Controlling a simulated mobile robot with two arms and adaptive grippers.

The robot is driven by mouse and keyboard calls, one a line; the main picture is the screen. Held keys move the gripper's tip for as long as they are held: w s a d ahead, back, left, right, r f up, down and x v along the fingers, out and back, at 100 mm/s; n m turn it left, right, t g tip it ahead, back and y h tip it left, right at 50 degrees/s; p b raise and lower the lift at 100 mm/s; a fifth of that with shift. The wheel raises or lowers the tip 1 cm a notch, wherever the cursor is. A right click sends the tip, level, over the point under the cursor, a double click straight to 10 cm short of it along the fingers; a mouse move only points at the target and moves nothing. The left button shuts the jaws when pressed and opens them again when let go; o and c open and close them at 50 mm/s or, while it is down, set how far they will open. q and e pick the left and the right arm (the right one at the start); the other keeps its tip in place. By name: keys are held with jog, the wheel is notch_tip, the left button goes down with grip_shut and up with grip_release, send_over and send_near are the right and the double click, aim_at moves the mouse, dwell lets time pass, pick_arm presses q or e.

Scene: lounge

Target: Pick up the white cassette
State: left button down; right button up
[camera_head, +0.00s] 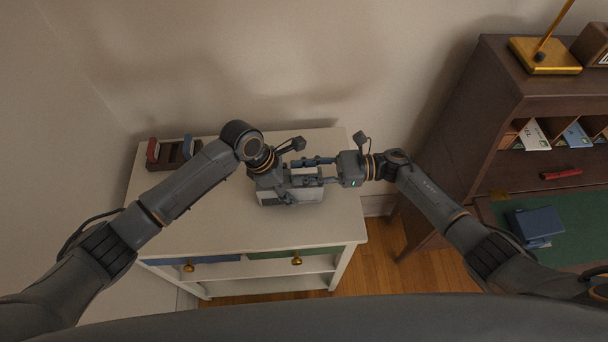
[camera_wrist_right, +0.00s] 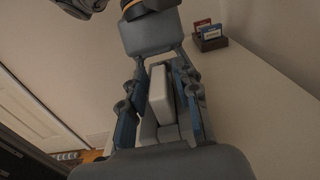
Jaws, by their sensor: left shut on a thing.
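The white cassette (camera_wrist_right: 160,92) is a pale upright slab in the right wrist view, between the facing grippers. My left gripper (camera_head: 290,176) is shut on it over the white cabinet top. My right gripper (camera_head: 318,172) faces the left one from the right. In the right wrist view its blue-padded fingers (camera_wrist_right: 158,108) are spread on either side of the cassette, with gaps visible. In the head view the fingers of both grippers hide most of the cassette.
A pale grey box (camera_head: 290,197) lies on the white cabinet (camera_head: 220,225) below the grippers. A dark rack (camera_head: 172,153) with red and blue cassettes stands at the cabinet's back left. A brown desk (camera_head: 485,110) stands to the right. The cabinet's front left top is clear.

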grip_shut()
jog(key=shift+r, duration=0.1)
jog(key=shift+r, duration=0.25)
jog(key=r, duration=0.1)
jog(key=s+r, duration=0.1)
jog(key=shift+r, duration=0.3)
jog(key=s, duration=1.7)
jog(key=shift+r, duration=0.1)
pick_arm(q)
jog(key=shift+c, duration=2)
grip_release()
